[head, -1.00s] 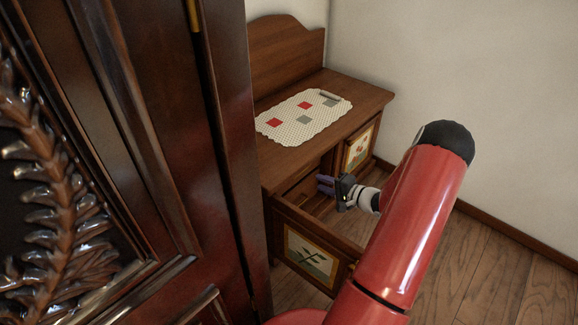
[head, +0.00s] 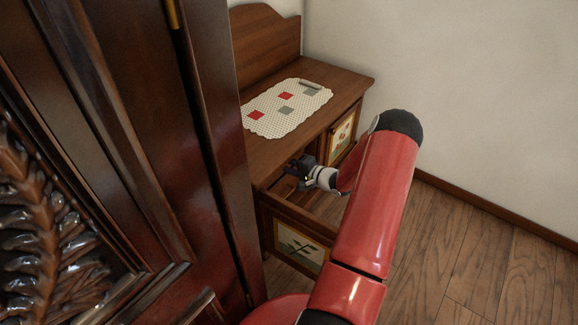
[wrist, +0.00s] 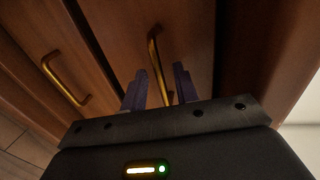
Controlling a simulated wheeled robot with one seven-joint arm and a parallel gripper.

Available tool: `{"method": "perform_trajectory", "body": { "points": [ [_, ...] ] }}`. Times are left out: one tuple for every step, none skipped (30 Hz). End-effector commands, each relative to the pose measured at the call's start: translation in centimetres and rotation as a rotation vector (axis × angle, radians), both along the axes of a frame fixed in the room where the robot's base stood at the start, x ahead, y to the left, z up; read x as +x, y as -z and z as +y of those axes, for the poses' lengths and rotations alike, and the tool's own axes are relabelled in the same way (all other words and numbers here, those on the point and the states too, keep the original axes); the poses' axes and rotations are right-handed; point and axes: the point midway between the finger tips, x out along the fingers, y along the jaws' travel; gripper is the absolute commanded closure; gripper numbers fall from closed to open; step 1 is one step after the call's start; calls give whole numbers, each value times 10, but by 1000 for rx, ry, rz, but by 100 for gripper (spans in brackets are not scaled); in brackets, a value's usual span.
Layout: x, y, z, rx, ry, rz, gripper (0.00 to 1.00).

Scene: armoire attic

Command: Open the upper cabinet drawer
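The wooden cabinet (head: 318,122) stands against the wall with its left door (head: 300,246) swung open. Inside, two drawer fronts with gold handles show in the wrist view. The upper drawer front (wrist: 190,25) has its handle (wrist: 153,55) straight ahead of my gripper (wrist: 160,85). The lower drawer's handle (wrist: 62,82) is to the left in that view. Both drawers look shut. My gripper is open, with a purple finger on each side of the upper handle; contact cannot be told. In the head view my gripper (head: 294,168) is just under the cabinet top, its fingertips partly hidden.
A dotted cloth (head: 300,98) with red and grey squares lies on the cabinet top. A dark carved armoire (head: 130,150) fills the left of the head view. The wooden floor (head: 490,260) at right is clear.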

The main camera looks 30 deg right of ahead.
Motion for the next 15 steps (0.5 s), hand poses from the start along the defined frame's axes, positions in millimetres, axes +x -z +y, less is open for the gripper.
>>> {"method": "perform_trajectory", "body": {
  "points": [
    [0,0,0,0,0,0,70],
    [0,0,0,0,0,0,70],
    [0,0,0,0,0,0,70],
    [0,0,0,0,0,0,74],
    [0,0,0,0,0,0,78],
    [0,0,0,0,0,0,83],
    [0,0,0,0,0,0,87],
    [0,0,0,0,0,0,91],
    [0,0,0,0,-1,0,96],
    [0,0,0,0,-1,0,100],
    [0,0,0,0,-1,0,100],
    [0,0,0,0,-1,0,100],
    [0,0,0,0,-1,1,100],
    [0,0,0,0,-1,1,100],
    [0,0,0,0,-1,1,100]
  ]
}}
